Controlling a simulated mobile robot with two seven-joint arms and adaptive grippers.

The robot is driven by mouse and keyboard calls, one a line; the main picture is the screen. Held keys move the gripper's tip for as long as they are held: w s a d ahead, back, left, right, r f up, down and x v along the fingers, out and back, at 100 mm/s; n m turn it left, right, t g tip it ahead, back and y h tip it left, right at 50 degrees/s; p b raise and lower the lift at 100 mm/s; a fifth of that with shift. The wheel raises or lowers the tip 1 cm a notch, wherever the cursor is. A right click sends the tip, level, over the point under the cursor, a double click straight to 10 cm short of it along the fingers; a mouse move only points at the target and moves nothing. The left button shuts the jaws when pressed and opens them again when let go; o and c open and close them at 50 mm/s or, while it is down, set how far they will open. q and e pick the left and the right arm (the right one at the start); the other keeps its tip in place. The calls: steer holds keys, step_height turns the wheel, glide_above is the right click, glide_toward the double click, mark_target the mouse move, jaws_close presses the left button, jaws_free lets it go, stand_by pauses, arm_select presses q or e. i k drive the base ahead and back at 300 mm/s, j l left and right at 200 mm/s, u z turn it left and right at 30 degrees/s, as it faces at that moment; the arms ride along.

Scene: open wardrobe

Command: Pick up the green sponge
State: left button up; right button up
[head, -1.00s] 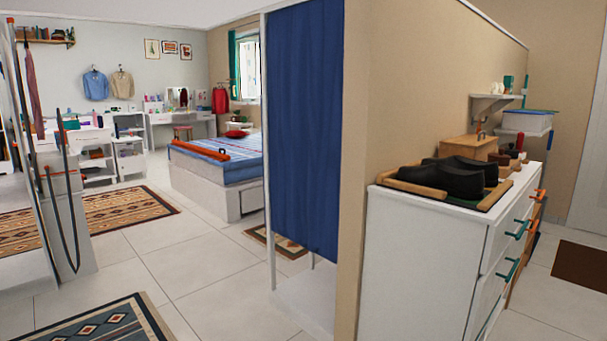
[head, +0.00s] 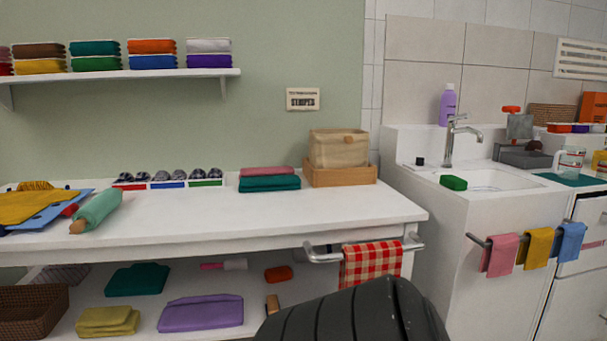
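A small green sponge (head: 453,183) lies on the white sink counter (head: 420,176), at the near left edge of the basin (head: 490,181), in front of the tap (head: 452,140). A dark ribbed part of my own body shows at the bottom centre of the head view, apart from the sponge. Neither gripper can be made out in the head view. Nothing covers the sponge.
A white table (head: 250,218) stands left of the sink, with folded cloths and a wooden box (head: 340,176) on it. A rail with a checked towel (head: 372,264) sticks out in front. Coloured cloths (head: 500,255) hang before the sink. A purple bottle (head: 447,105) stands behind.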

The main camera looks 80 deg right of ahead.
mark_target(454, 183)
steer(key=z, duration=3.65)
